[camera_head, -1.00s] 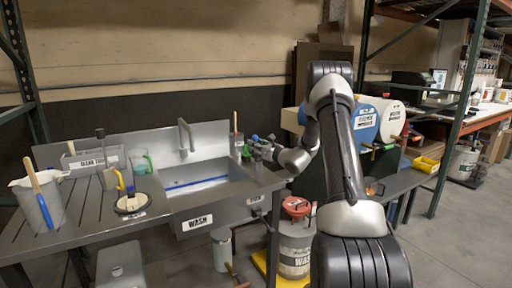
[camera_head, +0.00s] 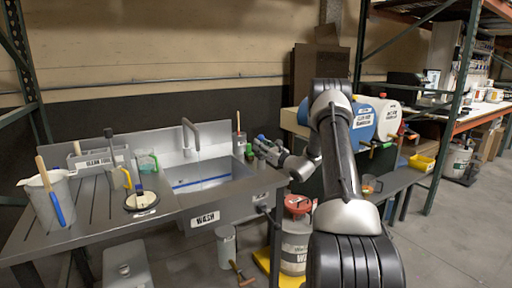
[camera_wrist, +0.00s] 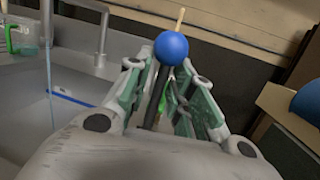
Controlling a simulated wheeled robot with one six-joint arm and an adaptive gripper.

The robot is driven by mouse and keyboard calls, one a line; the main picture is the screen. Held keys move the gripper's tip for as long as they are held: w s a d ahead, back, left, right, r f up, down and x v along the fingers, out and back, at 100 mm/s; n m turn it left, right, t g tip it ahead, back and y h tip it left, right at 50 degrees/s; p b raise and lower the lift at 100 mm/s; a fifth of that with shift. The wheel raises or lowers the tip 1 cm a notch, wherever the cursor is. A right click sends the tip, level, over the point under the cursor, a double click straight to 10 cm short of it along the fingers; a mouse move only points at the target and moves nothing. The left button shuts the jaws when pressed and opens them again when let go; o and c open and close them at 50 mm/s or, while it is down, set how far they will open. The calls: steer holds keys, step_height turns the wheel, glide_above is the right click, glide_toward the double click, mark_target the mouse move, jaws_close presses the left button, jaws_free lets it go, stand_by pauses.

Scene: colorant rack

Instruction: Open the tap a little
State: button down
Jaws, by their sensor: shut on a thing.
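The grey tap (camera_head: 191,128) stands behind the sink (camera_head: 235,184), its spout bent over the basin. In the wrist view, the tap (camera_wrist: 102,35) is at upper left, and a thin pale-blue stream (camera_wrist: 51,100) runs down below its spout. My gripper (camera_head: 264,145) is at the sink's back right corner. In the wrist view, my gripper (camera_wrist: 163,82) is shut on a dark lever with a blue ball knob (camera_wrist: 171,48), which sticks up between the green-padded fingers. The lever's lower end is hidden by the gripper.
A green cup and brush (camera_head: 239,143) stand close left of my gripper. A pitcher (camera_head: 48,198) and a round lid (camera_head: 141,201) are on the left counter.

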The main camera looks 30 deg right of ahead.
steer(key=shift+s+d+t, duration=0.1)
steer(key=shift+s+t, duration=0.25)
steer(key=shift+t, duration=0.35)
steer(key=shift+r+n+y, duration=0.3)
steer(key=shift+y, duration=0.1)
steer(key=c, duration=1.6)
jaws_free()
steer(key=shift+d, duration=0.1)
steer(key=shift+c, duration=0.2)
steer(key=shift+o, duration=0.5)
steer(key=shift+s+r, duration=0.15)
steer(key=shift+f, duration=0.25)
steer(key=shift+s+f, duration=0.15)
steer(key=shift+s, duration=0.05)
steer(key=v, duration=1.1)
steer(key=shift+s+f, duration=0.15)
steer(key=shift+s, duration=0.1)
